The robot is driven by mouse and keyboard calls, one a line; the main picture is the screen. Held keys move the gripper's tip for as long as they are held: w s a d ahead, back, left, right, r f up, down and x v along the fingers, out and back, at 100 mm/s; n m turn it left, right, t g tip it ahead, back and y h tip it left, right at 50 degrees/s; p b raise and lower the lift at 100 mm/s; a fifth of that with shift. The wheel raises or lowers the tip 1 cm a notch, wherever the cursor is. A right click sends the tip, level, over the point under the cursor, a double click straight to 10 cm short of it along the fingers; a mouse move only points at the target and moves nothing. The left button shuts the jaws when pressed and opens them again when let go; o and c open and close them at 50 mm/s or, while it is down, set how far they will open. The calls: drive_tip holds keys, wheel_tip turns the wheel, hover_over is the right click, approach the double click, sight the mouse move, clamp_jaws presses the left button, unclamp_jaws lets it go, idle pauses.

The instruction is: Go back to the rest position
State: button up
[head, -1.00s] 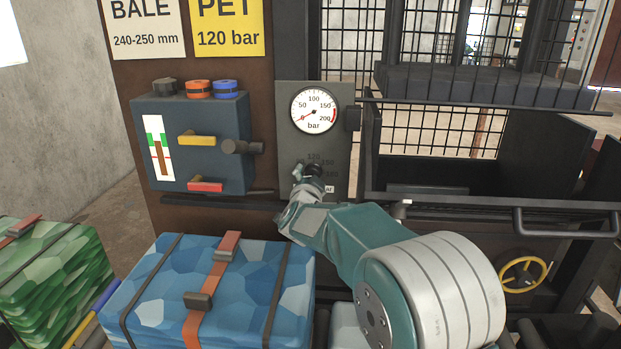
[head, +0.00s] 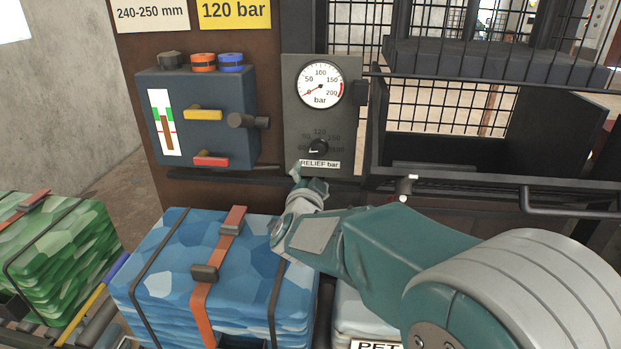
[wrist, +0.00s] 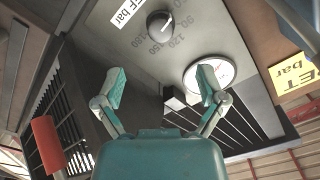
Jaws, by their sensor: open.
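My gripper (head: 310,182) is just below the grey gauge panel in the head view, in front of the press. In the wrist view my gripper (wrist: 163,92) is open, its two teal fingers apart with nothing between them. The black relief knob (head: 318,147) sits on the panel above the fingers, and it also shows in the wrist view (wrist: 160,25), apart from them. The pressure gauge (head: 320,86) above the knob has its red needle at the low end.
A blue bale (head: 175,262) with an orange strap lies below and left of my gripper. A green bale (head: 60,250) is at far left. A control box (head: 205,115) with yellow and red levers is left of the panel. The caged press chamber (head: 455,165) is at right.

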drive_tip(key=shift+s, duration=0.25)
drive_tip(key=s+d+r+n+g+y, duration=0.2)
drive_tip(key=s+d+n+g+y, duration=0.25)
drive_tip(key=s+d, duration=0.35)
drive_tip(key=s+d+f+n+g+h, duration=0.1)
drive_tip(key=s+d, duration=0.3)
drive_tip(key=s, duration=0.4)
drive_tip(key=s+d+f+n+g+h, duration=0.1)
drive_tip(key=s+d+f+g, duration=0.3)
drive_tip(key=s, duration=0.4)
drive_tip(key=s+d+f+n+g+h, duration=0.2)
drive_tip(key=s+d, duration=0.3)
drive_tip(key=s, duration=0.4)
drive_tip(key=shift+f+g, duration=0.4)
drive_tip(key=shift+g, duration=0.05)
